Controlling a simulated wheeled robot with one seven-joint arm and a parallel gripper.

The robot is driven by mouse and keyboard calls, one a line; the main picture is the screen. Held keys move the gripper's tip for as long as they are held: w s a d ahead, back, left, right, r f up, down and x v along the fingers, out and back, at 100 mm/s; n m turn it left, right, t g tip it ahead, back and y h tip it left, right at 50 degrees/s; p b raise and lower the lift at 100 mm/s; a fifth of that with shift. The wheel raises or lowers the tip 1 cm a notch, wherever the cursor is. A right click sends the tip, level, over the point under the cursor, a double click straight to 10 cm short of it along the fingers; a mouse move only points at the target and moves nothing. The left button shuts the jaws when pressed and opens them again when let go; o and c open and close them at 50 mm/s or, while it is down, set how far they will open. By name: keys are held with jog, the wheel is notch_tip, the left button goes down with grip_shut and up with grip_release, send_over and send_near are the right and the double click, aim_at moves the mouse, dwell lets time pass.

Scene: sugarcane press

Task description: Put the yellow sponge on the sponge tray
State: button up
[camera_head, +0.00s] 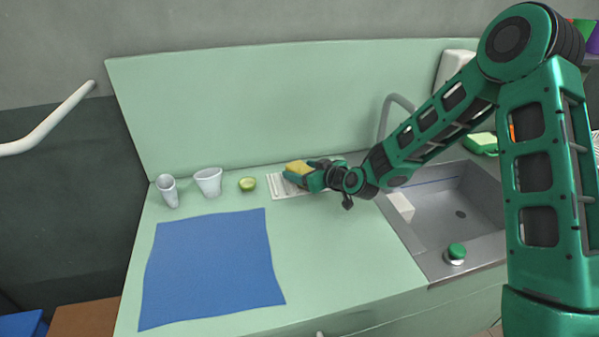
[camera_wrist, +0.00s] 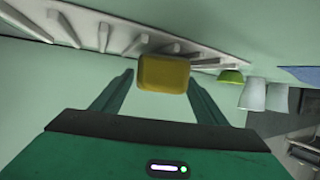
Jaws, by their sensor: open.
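The yellow sponge (camera_head: 298,167) is at the white ribbed sponge tray (camera_head: 284,188) on the green counter, near the back splash panel. In the wrist view the sponge (camera_wrist: 164,74) lies between and just beyond the tips of my open gripper (camera_wrist: 160,82), with the ribbed tray (camera_wrist: 95,35) behind it. My gripper (camera_head: 314,176) is beside the sponge in the head view and partly covers the tray. I cannot tell whether the sponge rests fully on the tray or whether the fingers touch it.
A cut lime (camera_head: 248,184) and two white cups (camera_head: 208,182) (camera_head: 168,190) stand left of the tray. A blue cloth (camera_head: 210,268) lies in front. The sink (camera_head: 455,205) with its faucet (camera_head: 386,115) is to the right. The counter between cloth and sink is clear.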

jog(key=v, duration=1.2)
jog(key=shift+r, duration=0.1)
jog(key=shift+d, duration=0.1)
jog(key=s+d+g+h, duration=0.1)
jog(key=d, duration=0.3)
jog(key=s+d+g+h, duration=0.1)
jog(key=s+d, duration=0.1)
jog(key=d, duration=0.3)
jog(key=s+d+f+m+g+h, duration=0.1)
jog(key=s+d+h, duration=0.1)
jog(key=d, duration=0.2)
jog(key=shift+s+d, duration=0.1)
jog(key=shift+d, duration=0.3)
jog(key=s+d+r+m+g+h, duration=0.35)
jog(key=s+d, duration=0.55)
jog(key=d, duration=0.4)
jog(key=s+d+r+m+g, duration=0.1)
jog(key=s+d+m, duration=0.1)
jog(key=s, duration=0.6)
jog(key=s+d+r+m+g, duration=0.2)
jog(key=s+d+m, duration=0.1)
jog(key=s, duration=0.5)
jog(key=s+d+r+m+g, duration=0.1)
jog(key=s+d+r+m, duration=0.1)
jog(key=s, duration=0.6)
jog(key=shift+d+m, duration=0.5)
jog(key=shift+m, duration=0.75)
jog(key=shift+h, duration=0.25)
